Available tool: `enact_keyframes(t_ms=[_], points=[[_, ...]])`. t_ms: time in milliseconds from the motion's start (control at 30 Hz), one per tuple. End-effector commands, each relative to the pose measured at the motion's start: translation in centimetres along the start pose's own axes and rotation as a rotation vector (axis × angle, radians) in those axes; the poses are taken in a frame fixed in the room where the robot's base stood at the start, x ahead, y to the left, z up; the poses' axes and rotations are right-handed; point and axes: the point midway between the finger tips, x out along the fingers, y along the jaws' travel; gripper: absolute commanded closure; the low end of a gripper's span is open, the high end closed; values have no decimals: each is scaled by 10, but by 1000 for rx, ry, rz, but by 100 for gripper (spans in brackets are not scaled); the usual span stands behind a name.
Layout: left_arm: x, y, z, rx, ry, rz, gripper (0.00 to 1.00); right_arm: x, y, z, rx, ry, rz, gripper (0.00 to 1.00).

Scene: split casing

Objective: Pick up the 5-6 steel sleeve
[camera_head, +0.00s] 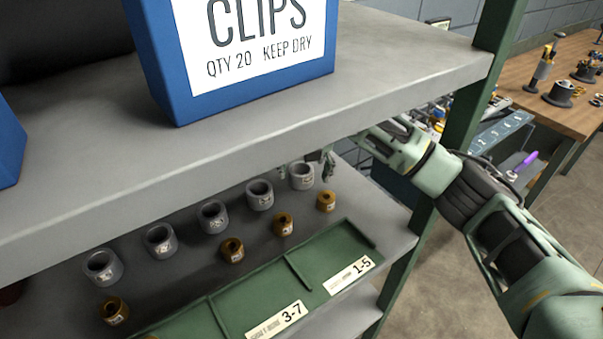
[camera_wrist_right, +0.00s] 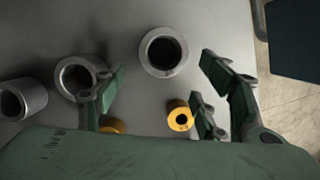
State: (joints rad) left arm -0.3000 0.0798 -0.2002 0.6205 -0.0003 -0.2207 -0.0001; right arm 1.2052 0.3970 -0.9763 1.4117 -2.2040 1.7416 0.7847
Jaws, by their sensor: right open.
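Several grey steel sleeves stand upright in a slanting row on the lower shelf in the head view. The rightmost steel sleeve (camera_head: 302,180) is nearest my right gripper (camera_head: 322,164); it also shows in the right wrist view (camera_wrist_right: 163,70). Labels on the sleeves are too small to read, so I cannot tell which is 5-6. My right gripper is open and empty, its fingers spread on both sides of that sleeve as the right wrist view shows (camera_wrist_right: 160,76). I cannot tell how far above it they are. My left gripper is out of view.
Smaller brass sleeves (camera_head: 283,224) stand in front of the steel ones. A green divided tray (camera_head: 255,299) marked 3-7 and 1-5 lies at the shelf front. The upper shelf (camera_head: 300,110) overhangs with a blue clips box (camera_head: 152,45). A green post (camera_head: 462,130) stands near my right arm.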

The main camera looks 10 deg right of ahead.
Motion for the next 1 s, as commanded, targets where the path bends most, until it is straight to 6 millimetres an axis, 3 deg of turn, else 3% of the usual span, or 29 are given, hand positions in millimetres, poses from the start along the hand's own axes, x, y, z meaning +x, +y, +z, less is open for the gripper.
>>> enact_keyframes(t_ms=[133,333,633,1000], points=[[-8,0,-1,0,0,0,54,3,1,19,1,3,-1,35],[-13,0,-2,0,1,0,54,31,0,18,-1,3,-1,35],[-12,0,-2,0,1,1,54,35,0,18,-2,0,-1,35],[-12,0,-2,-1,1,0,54,35,0,18,-2,0,0,67]])
